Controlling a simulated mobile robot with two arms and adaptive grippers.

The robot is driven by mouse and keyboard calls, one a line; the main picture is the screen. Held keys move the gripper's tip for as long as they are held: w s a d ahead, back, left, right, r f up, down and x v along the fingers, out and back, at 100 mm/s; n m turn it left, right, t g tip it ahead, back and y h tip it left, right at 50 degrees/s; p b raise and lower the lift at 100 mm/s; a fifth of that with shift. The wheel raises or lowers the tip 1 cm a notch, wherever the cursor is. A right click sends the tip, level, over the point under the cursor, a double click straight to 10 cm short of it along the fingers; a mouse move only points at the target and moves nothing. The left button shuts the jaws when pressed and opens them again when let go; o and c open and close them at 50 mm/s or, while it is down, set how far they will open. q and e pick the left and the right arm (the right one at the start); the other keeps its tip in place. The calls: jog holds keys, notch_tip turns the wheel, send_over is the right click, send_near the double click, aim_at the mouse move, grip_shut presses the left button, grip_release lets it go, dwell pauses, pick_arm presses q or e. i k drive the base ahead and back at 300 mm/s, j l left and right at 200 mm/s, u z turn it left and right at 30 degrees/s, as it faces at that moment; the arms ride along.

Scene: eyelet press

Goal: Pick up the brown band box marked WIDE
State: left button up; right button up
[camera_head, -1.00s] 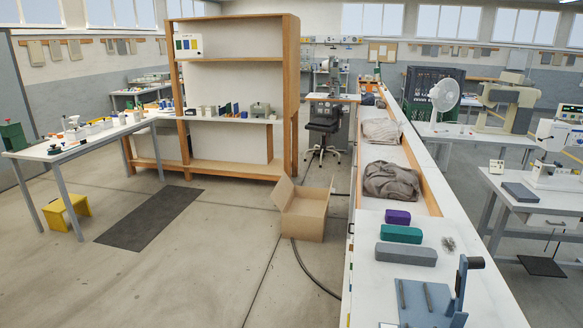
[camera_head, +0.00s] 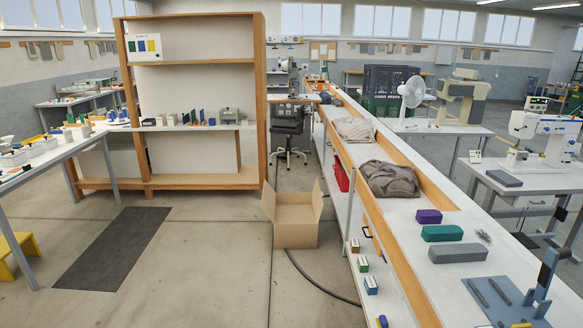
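A small brown box (camera_head: 354,247) with a pale top sits on the low ledge along the left side of the long bench. Any marking on it is too small to read. Nearer along the same ledge are a similar green box (camera_head: 363,265) and a blue box (camera_head: 370,286). Neither of my grippers shows in the head view.
An open cardboard carton (camera_head: 297,232) stands on the floor left of the ledge, near a dark cable (camera_head: 315,283). The long bench (camera_head: 412,222) bears cloth bundles and coloured blocks. A dark mat (camera_head: 100,248) lies on the floor at left.

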aim_at(355, 243)
jog(key=i+j+z, duration=0.45)
jog(key=i+j, duration=0.8)
jog(key=i+j+z, duration=0.15)
jog(key=i, duration=0.4)
jog(key=i+j+z, duration=0.15)
jog(key=i, duration=0.35)
jog(key=i+j+z, duration=0.15)
jog(key=i, duration=0.4)
